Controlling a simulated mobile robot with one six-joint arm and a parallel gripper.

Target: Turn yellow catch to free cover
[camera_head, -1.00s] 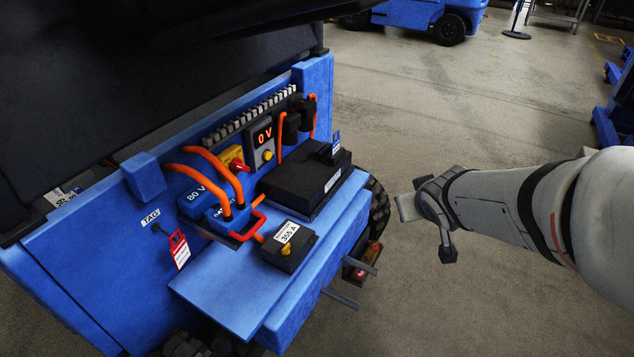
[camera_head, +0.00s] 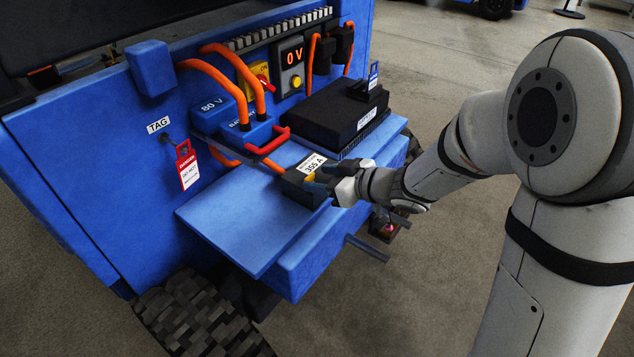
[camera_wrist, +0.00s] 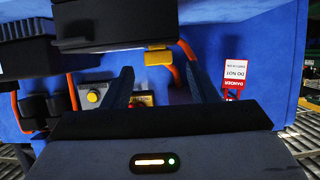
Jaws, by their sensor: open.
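The yellow catch (camera_head: 309,178) is on the small black box cover labelled 355 A (camera_head: 296,188), on the blue shelf. My gripper (camera_head: 323,177) is open at this box, with its fingers close to the catch and partly hiding it. In the wrist view, the catch (camera_wrist: 158,57) shows as a yellow block beside a black box (camera_wrist: 105,24). My gripper's two fingers (camera_wrist: 160,72) stand apart on either side of the catch, with nothing shut between them. I cannot tell whether a finger touches it.
A larger black box (camera_head: 332,112) stands behind on the shelf (camera_head: 232,222). A red handle (camera_head: 268,143) and orange cables (camera_head: 213,70) rise close to the left. A red tag (camera_head: 186,165) hangs on the blue panel. The shelf's left part is clear.

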